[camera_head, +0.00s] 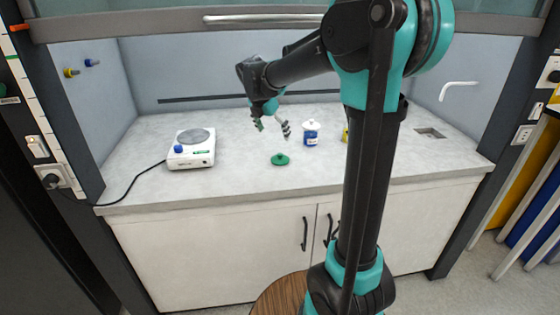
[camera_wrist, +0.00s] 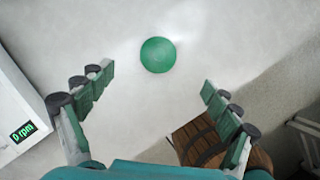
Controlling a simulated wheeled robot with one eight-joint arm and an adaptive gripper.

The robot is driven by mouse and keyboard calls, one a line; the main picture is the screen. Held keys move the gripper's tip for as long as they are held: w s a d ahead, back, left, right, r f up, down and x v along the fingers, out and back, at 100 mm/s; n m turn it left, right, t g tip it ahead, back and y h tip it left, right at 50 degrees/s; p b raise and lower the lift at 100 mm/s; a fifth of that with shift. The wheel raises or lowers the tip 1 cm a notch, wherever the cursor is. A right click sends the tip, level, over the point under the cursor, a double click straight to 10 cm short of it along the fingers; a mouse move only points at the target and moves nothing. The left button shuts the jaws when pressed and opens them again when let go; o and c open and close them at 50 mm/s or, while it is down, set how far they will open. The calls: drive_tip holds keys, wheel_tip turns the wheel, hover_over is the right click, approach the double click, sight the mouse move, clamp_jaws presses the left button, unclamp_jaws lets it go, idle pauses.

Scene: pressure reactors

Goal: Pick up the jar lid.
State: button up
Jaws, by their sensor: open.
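A green round lid (camera_head: 280,159) lies on the pale grey worktop, near its front edge. In the wrist view the green lid (camera_wrist: 158,55) shows as a plain disc, ahead of the fingertips and roughly midway between them. My gripper (camera_head: 271,127) is open and empty, above the worktop and a little behind the lid in the head view. In the wrist view my gripper (camera_wrist: 157,80) has its two fingers spread wide, with bare worktop between them. Neither finger touches the lid.
A white stirrer plate (camera_head: 192,149) with a cable stands left of the lid. A blue and white jar (camera_head: 311,133) stands to the right, with a small yellow item (camera_head: 345,135) beyond it. A sink (camera_head: 430,133) is at far right. The worktop around the lid is clear.

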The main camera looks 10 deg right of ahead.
sight(280, 153)
drive_tip(key=x, duration=0.7)
drive_tip(key=shift+a+x, duration=0.2)
drive_tip(key=shift+x, duration=2.4)
drive_tip(key=shift+s+f, duration=0.1)
drive_tip(key=shift+s, duration=0.05)
drive_tip(key=c, duration=1)
